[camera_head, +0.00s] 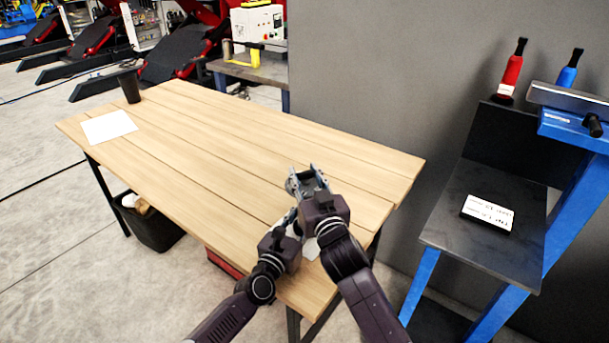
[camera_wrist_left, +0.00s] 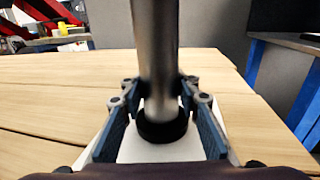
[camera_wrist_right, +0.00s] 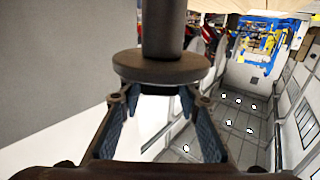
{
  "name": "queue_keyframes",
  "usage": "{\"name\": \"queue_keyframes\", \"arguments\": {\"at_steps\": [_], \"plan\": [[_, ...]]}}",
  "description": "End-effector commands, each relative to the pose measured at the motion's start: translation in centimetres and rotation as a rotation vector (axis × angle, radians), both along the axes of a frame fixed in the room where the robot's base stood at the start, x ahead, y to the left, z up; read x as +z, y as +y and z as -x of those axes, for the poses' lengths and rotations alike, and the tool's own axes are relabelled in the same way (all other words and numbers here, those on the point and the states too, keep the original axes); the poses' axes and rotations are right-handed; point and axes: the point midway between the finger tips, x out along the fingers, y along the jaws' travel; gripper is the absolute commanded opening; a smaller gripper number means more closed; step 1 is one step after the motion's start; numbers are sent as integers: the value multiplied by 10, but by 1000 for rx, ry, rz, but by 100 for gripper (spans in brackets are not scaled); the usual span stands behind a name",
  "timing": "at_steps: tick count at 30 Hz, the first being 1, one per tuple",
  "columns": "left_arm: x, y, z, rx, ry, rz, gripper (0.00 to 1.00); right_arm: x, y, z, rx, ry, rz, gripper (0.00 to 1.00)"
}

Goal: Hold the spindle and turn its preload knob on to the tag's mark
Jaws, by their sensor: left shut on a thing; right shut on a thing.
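The spindle shows in the left wrist view as a grey metal cylinder (camera_wrist_left: 157,55) with a black lower end between the fingers. My left gripper (camera_wrist_left: 158,90) is shut on it. In the right wrist view a dark round disc (camera_wrist_right: 160,67), seemingly the preload knob, sits on a grey shaft. My right gripper (camera_wrist_right: 159,98) is shut on the knob side. In the head view my right gripper (camera_head: 305,178) is over the table's right part, with my left gripper (camera_head: 292,217) close below it. The hands largely hide the spindle there. I cannot make out the tag's mark.
The wooden table (camera_head: 230,140) is mostly clear. A white sheet (camera_head: 108,127) and a dark cup (camera_head: 130,87) are at its far left. A side bench (camera_head: 470,245) at right holds a white printed block (camera_head: 487,212). A grey wall (camera_head: 400,80) stands behind the table.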

Motion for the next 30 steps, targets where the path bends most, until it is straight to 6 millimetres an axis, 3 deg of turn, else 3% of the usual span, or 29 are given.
{"name": "queue_keyframes", "arguments": {"at_steps": [5,6,11,22,30], "plan": [[-2,-2,1,-4,3,-3,0,4,0,0,1,-7,-2,6],[-2,-2,1,-3,3,-3,0,4,0,0,2,-7,-2,33],[-2,-1,1,-3,4,-1,0,2,0,0,1,-4,0,49],[-2,0,1,-1,4,0,0,-1,-1,5,1,0,0,49],[-2,0,1,0,4,0,0,-1,-12,43,1,0,-1,49]]}}
